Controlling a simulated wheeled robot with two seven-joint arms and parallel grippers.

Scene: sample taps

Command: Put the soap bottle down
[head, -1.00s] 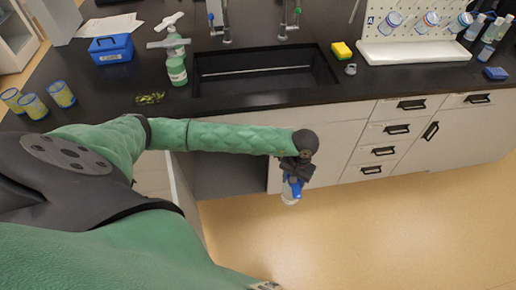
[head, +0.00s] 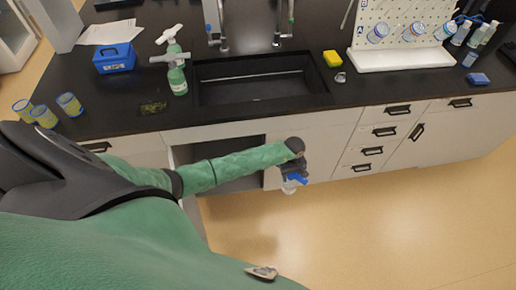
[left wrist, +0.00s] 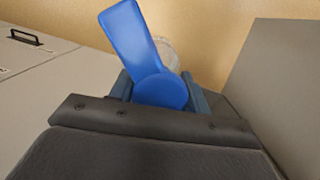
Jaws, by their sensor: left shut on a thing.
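My left gripper (head: 294,175) is shut on the soap bottle, a clear bottle with a blue pump top (head: 297,180). It holds the bottle in the air over the floor, in front of the cabinet fronts and right of the open cabinet. In the left wrist view the blue pump head (left wrist: 150,70) sits between the fingers (left wrist: 158,92), with the clear body (left wrist: 168,52) partly showing behind it. The rest of the bottle is hidden. My right gripper is not in view.
The open cabinet bay (head: 235,183) is beneath the sink (head: 265,85). The floor (head: 400,230) is clear.

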